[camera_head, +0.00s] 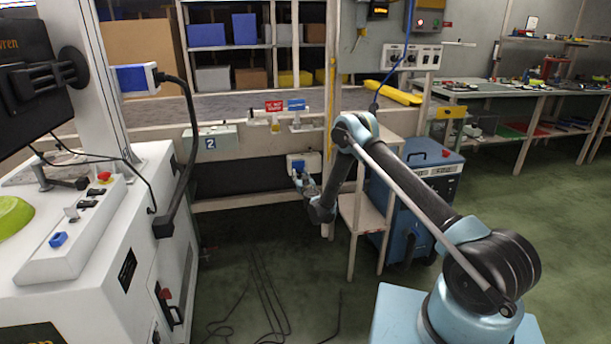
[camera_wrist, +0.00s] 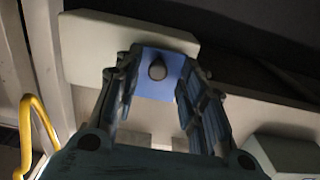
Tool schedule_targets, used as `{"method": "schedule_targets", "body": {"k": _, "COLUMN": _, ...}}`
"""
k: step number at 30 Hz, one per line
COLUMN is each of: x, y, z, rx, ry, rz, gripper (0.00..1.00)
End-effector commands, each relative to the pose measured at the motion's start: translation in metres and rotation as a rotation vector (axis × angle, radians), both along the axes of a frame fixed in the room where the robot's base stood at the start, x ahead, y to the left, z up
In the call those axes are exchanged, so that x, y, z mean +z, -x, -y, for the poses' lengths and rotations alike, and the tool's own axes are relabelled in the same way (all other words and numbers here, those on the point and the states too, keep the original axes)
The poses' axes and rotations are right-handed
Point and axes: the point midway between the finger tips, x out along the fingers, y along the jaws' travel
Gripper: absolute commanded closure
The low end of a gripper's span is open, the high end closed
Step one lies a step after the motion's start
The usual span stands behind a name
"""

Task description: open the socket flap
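The socket flap is a blue square with a dark round knob (camera_wrist: 157,70), on a pale plate (camera_wrist: 110,35) in the wrist view. In the head view the blue and white socket (camera_head: 311,160) sits on the conveyor's side, beside the yellow post. My gripper (camera_head: 300,179) is just in front of and below it. In the wrist view my two fingers (camera_wrist: 160,82) are apart, one on each side of the blue flap, with nothing held between them. The flap appears shut. I cannot tell whether the fingertips touch it.
A wooden shelf stand (camera_head: 369,222) and a blue machine cabinet (camera_head: 410,205) stand right of the socket. A white machine (camera_head: 100,255) with a cable fills the left. Cables lie on the green floor (camera_head: 300,265). A yellow curved bar (camera_wrist: 35,125) shows at left in the wrist view.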

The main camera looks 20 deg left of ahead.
Motion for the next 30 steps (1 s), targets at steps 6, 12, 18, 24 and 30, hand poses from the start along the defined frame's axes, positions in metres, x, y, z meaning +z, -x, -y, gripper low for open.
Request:
{"method": "schedule_targets", "body": {"k": 6, "x": 0.000, "y": -0.007, "z": -0.002, "rx": -0.004, "ry": 0.000, "rz": 0.000, "gripper": 0.63}}
{"method": "schedule_targets", "body": {"k": 12, "x": 0.000, "y": -0.011, "z": 0.004, "rx": -0.011, "ry": 0.000, "rz": 0.000, "gripper": 0.63}}
{"method": "schedule_targets", "body": {"k": 18, "x": 0.000, "y": -0.013, "z": 0.008, "rx": -0.014, "ry": 0.000, "rz": 0.000, "gripper": 0.97}}
{"method": "schedule_targets", "body": {"k": 24, "x": 0.000, "y": -0.014, "z": 0.010, "rx": -0.016, "ry": 0.000, "rz": 0.000, "gripper": 1.00}}
{"method": "schedule_targets", "body": {"k": 30, "x": 0.001, "y": -0.013, "z": 0.010, "rx": -0.016, "ry": 0.002, "rz": -0.002, "gripper": 1.00}}
